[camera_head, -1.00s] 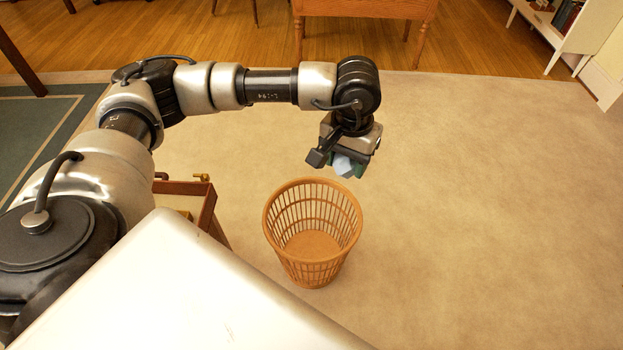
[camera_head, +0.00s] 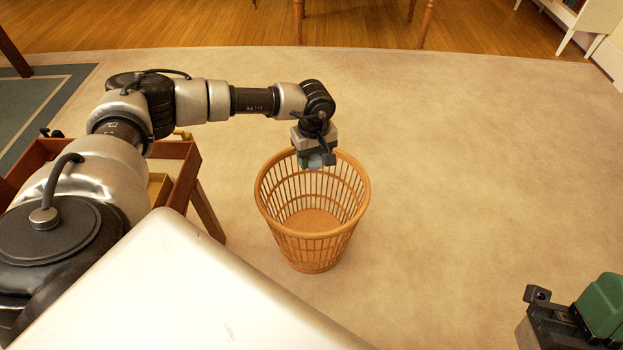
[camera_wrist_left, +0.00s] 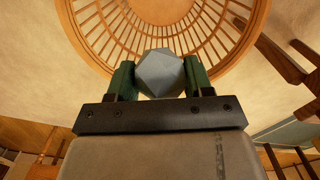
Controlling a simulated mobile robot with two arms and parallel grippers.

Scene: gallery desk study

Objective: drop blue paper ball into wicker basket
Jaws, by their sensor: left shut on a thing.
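The wicker basket (camera_head: 312,251) is an orange-brown slatted bin standing upright on the carpet, and it looks empty. My left gripper (camera_head: 315,162) is over the far part of its rim in the head view. It is shut on the blue paper ball (camera_head: 317,161), which is mostly hidden there. In the left wrist view the pale grey-blue, faceted ball (camera_wrist_left: 160,73) sits between the green finger pads, with the basket's rim and slats (camera_wrist_left: 262,14) beyond it. My right gripper (camera_head: 568,318) shows only in part at the lower right; its opening cannot be made out.
A reddish wooden piece of furniture (camera_head: 184,178) stands left of the basket, beneath my left arm. The carpet (camera_head: 470,170) to the right of the basket is clear. A white shelf (camera_head: 597,20) and wooden furniture legs (camera_head: 427,22) are at the back.

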